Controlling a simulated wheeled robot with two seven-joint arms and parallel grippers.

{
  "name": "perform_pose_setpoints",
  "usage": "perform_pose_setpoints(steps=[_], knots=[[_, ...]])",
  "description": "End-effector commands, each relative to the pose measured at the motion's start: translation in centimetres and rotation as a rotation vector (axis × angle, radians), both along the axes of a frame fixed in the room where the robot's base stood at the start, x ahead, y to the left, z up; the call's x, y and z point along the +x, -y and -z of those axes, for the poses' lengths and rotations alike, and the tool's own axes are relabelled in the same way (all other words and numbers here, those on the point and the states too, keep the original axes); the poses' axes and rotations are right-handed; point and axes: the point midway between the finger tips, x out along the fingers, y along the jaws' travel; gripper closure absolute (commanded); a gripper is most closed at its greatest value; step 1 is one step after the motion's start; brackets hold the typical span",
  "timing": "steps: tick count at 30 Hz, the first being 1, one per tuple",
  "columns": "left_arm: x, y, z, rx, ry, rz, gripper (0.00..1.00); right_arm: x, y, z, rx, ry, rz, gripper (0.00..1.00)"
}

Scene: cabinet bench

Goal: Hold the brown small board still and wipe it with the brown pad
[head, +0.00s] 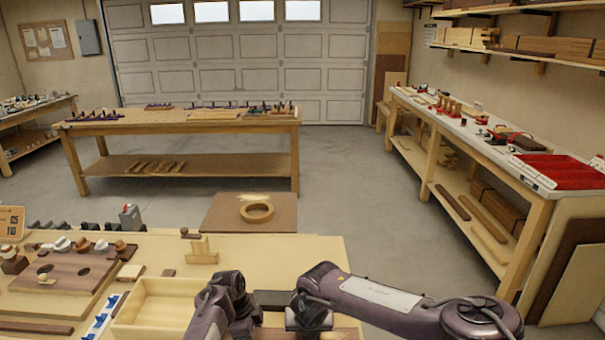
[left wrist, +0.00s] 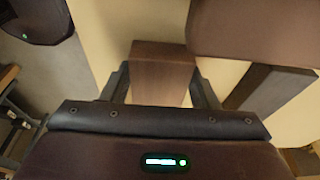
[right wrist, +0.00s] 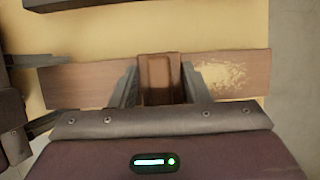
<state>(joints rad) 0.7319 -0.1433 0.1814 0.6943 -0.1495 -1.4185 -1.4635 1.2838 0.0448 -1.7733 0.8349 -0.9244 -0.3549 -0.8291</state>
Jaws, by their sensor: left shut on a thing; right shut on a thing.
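The brown small board (right wrist: 235,75) lies flat on the bench in the right wrist view, with a patch of pale dust (right wrist: 222,77) on its right part. My left gripper (left wrist: 162,85) is shut on the board's end (left wrist: 162,62) in the left wrist view. My right gripper (right wrist: 160,80) is shut on the brown pad (right wrist: 159,70), which is over the middle of the board, left of the dust. Whether the pad touches the board cannot be told. In the head view my arms hide most of the board and both fingertips.
A pale wooden tray (head: 160,302) stands left of my left arm. A dark block (head: 272,297) lies between my arms on the bench (head: 300,255). A board with round holes (head: 75,272) and several knobs is at the left. The bench's right front part is clear.

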Motion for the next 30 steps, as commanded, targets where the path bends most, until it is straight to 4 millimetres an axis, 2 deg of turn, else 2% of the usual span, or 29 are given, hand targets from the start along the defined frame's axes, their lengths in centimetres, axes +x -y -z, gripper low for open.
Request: perform_pose_setpoints(steps=[7, 30], knots=[[0.2, 0.0, -0.1, 0.0, 0.004, 0.001, 0.66, -0.3, 2.2, 0.3, -0.007, -0.01, 0.003, 0.87], [0.2, -0.1, -0.1, 0.0, 0.004, -0.003, 0.66, -0.2, 5.7, -0.1, -0.008, -0.006, 0.002, 0.87]])
